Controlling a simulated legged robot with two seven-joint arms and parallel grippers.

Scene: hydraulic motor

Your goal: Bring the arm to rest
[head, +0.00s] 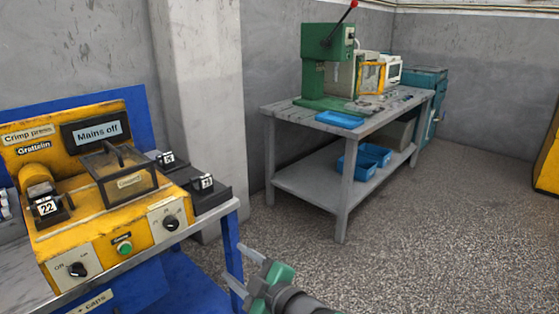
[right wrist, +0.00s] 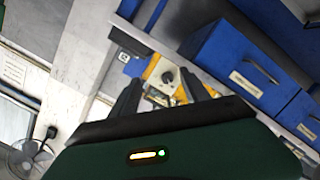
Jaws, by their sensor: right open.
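My right gripper (head: 246,274) shows at the bottom middle of the head view, in front of the right end of the blue bench. Its two fingers are apart with nothing between them. In the right wrist view the open fingers (right wrist: 168,92) point toward part of the yellow machine, which lies beyond them. The yellow crimp press (head: 110,225) stands on the bench at the left of the head view, with a "Mains off" display (head: 97,130). The gripper is apart from the press. My left gripper is not in view.
A grey table (head: 285,110) at the back bears a green press (head: 325,70) and a blue tray (head: 339,119), with blue bins (head: 357,166) on its shelf. Open speckled floor (head: 440,230) lies right of the bench. Blue drawers (right wrist: 235,65) show in the right wrist view.

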